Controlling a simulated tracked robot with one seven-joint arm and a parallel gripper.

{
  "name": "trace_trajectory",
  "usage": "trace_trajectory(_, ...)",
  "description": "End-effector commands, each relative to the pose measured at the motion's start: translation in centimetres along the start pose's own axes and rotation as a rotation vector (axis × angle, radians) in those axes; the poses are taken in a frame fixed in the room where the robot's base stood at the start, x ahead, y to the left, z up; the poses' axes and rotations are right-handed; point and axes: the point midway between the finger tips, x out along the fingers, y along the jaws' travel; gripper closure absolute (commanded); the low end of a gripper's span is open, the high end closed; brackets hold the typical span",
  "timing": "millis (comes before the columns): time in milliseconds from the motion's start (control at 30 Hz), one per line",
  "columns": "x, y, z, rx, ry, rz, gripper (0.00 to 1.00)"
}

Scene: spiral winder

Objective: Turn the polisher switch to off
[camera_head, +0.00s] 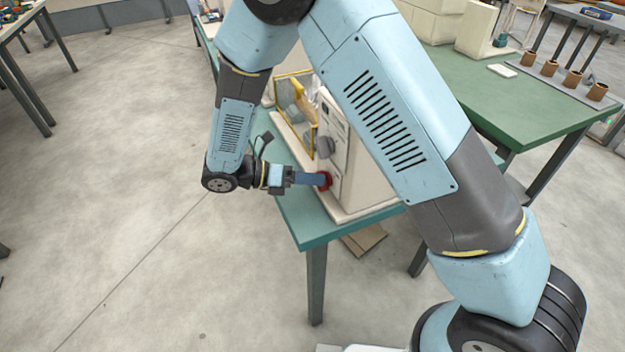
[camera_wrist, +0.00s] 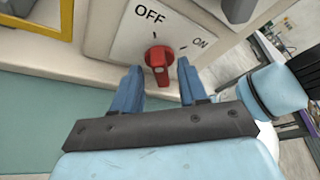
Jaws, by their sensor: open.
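The polisher switch is a red rotary knob (camera_wrist: 158,58) on a white plate (camera_wrist: 128,42) printed OFF at the upper left and ON at the right. Its grip part points toward the bottom of the wrist view; I cannot clearly tell which mark it is set to. My gripper (camera_wrist: 160,80) is open, with one blue finger on each side of the knob and gaps visible. In the head view the red knob (camera_head: 325,181) is on the cream machine's front, right at the tip of my gripper (camera_head: 318,179).
The cream polisher (camera_head: 368,180) stands on a green table (camera_head: 309,228). Another green table (camera_head: 520,110) stands behind at right.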

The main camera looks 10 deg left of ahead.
Motion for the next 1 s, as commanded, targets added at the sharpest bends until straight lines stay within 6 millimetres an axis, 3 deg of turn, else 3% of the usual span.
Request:
trace_trajectory(533,-10.5,0.2,-0.3,-0.003,0.001,0.010,0.57)
trace_trajectory(700,-12.2,0.2,-0.4,-0.003,0.000,0.011,0.57)
trace_trajectory(1000,-12.8,0.1,-0.4,-0.004,0.000,0.011,0.57)
